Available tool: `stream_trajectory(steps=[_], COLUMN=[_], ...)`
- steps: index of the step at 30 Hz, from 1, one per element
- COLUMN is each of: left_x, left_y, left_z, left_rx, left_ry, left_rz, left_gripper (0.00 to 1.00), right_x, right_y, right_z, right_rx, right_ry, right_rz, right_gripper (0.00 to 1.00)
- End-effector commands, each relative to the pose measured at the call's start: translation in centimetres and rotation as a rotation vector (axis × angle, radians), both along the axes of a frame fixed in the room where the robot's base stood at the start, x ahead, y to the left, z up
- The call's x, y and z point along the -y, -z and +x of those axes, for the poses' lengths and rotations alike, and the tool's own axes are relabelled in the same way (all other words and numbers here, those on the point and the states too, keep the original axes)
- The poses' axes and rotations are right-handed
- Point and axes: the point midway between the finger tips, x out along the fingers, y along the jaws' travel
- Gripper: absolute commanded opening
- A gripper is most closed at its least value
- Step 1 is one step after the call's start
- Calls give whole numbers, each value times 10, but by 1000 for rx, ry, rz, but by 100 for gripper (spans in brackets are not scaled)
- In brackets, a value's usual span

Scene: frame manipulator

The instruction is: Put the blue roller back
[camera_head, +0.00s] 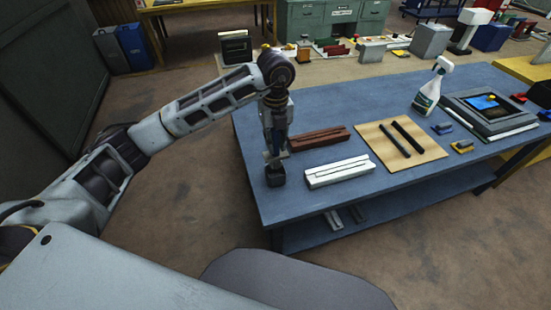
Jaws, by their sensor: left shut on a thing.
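My left gripper (273,157) points straight down over the left end of the blue table (380,190). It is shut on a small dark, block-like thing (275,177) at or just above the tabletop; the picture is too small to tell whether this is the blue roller. A small blue item (442,128) lies at the right part of the table, left of the picture frame (490,107); I cannot tell if it is a roller. My right gripper is not in view.
Brown-red bars (319,138) and white bars (340,172) lie just right of my left gripper. A tan board (433,152) holds two black bars. A spray bottle (431,90) stands behind it. The front strip of the table is clear.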

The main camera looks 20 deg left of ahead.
Motion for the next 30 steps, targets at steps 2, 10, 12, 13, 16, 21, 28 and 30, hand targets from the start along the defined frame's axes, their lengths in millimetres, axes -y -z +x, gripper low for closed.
stream_trajectory(steps=[2,10,12,13,16,21,28,30], left_x=[0,0,0,0,0,0,0,0], left_y=[11,30,31,31,31,34,56,63], left_z=[-1,0,0,0,0,0,-1,-1], left_rx=[-3,0,1,1,0,-1,-2,-2], left_ry=[-1,-1,-1,-1,-1,-1,0,0], left_rz=[1,0,1,1,0,1,1,1], left_gripper=[0,0,0,0,0,0,0,0], right_x=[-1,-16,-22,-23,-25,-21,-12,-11], right_y=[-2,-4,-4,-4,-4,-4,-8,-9], right_z=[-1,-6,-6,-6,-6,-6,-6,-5], right_rx=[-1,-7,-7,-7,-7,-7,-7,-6], right_ry=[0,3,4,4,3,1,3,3], right_rz=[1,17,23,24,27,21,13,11], right_gripper=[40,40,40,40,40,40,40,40])
